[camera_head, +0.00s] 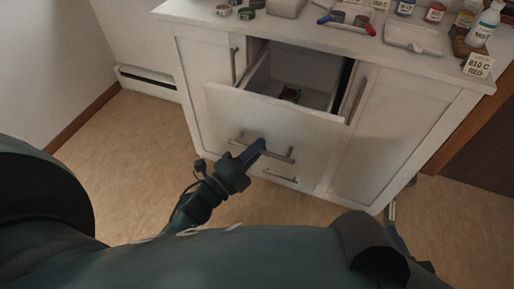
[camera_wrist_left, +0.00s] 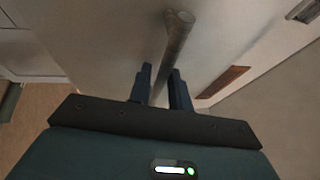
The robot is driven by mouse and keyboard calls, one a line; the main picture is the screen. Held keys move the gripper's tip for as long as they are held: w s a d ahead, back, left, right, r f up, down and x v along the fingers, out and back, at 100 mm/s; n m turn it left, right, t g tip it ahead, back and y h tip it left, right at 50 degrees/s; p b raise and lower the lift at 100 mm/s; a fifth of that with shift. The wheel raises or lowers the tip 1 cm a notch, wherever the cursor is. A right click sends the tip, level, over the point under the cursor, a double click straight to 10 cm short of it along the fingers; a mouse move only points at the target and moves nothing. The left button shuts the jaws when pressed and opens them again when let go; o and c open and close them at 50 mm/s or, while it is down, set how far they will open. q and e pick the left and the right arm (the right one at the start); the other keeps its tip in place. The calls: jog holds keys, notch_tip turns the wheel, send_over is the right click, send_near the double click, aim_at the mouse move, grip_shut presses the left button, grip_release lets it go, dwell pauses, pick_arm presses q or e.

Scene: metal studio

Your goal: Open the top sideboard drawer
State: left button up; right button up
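The top drawer (camera_head: 275,103) of the white sideboard (camera_head: 188,60) is pulled well out. My left gripper (camera_head: 256,149) is at this handle. In the left wrist view its two fingers (camera_wrist_left: 161,88) lie on either side of the handle bar (camera_wrist_left: 175,42), close around it. The fingertip contact is partly hidden. At the lower right, part of my right arm (camera_head: 392,222) shows; its finger state cannot be made out.
The countertop (camera_head: 300,32) holds paint jars, a white tray (camera_head: 414,37), bottles and a label card (camera_head: 478,66). Cabinet doors with handles flank the drawer. Another handle (camera_head: 281,176) shows below. The floor (camera_head: 130,150) to the left is clear.

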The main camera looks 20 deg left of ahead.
pick_arm(q)
jog(key=v, duration=1.2)
jog(key=shift+s, duration=0.3)
jog(key=shift+a, duration=0.1)
